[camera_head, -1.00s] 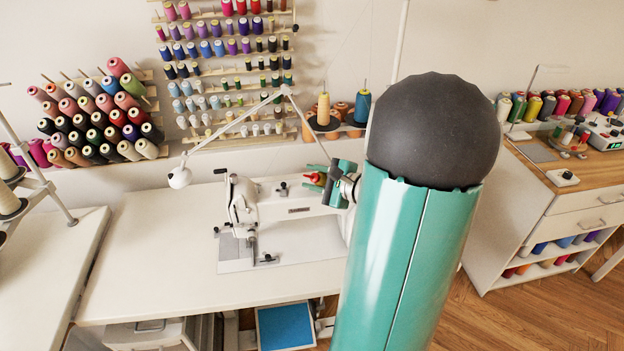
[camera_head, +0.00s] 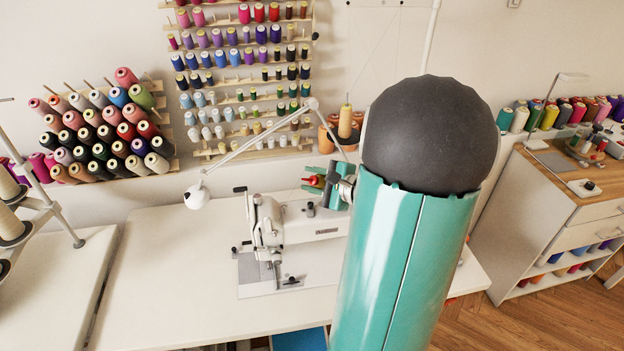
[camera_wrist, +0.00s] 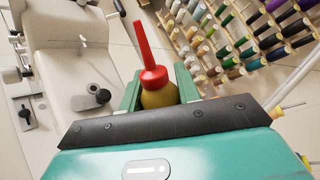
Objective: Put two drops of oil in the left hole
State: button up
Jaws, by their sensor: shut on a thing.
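My gripper (camera_head: 322,181) is shut on an oil bottle (camera_wrist: 158,95) with a yellowish body and a red nozzle cap. In the wrist view the red nozzle (camera_wrist: 147,50) points away from my gripper (camera_wrist: 155,92), between its green fingers. In the head view the bottle's red tip (camera_head: 312,181) shows just above the right part of the white sewing machine (camera_head: 310,225). The machine stands on a white table; it also fills the left of the wrist view (camera_wrist: 65,55). I cannot make out the left hole in either view.
A bent white lamp arm (camera_head: 255,143) reaches over the machine, close to my gripper. Thread racks (camera_head: 240,85) hang on the wall behind. The white table (camera_head: 165,265) is clear left of the machine. A wooden-topped cabinet (camera_head: 560,175) stands at right.

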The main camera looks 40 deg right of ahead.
jog(key=n, duration=0.1)
jog(key=d+f+n+h, duration=0.1)
jog(key=n+h, duration=0.1)
jog(key=shift+s+d+f+n, duration=0.15)
jog(key=shift+s+n, duration=0.15)
jog(key=shift+n, duration=0.1)
jog(key=shift+w+f+n+h, duration=0.2)
jog(key=shift+f+n+h, duration=0.05)
jog(key=shift+n+h, duration=0.15)
jog(key=shift+s, duration=0.1)
jog(key=shift+r+n+h, duration=0.2)
jog(key=shift+n+h, duration=0.2)
jog(key=shift+n, duration=0.25)
jog(key=shift+r+n+h, duration=0.2)
jog(key=shift+n+h, duration=0.2)
jog(key=shift+n, duration=0.25)
jog(key=shift+g, duration=0.3)
dwell(0.5)
jog(key=m+y, duration=0.1)
jog(key=m, duration=0.1)
jog(key=shift+f+m+y, duration=0.4)
jog(key=shift+r, duration=0.1)
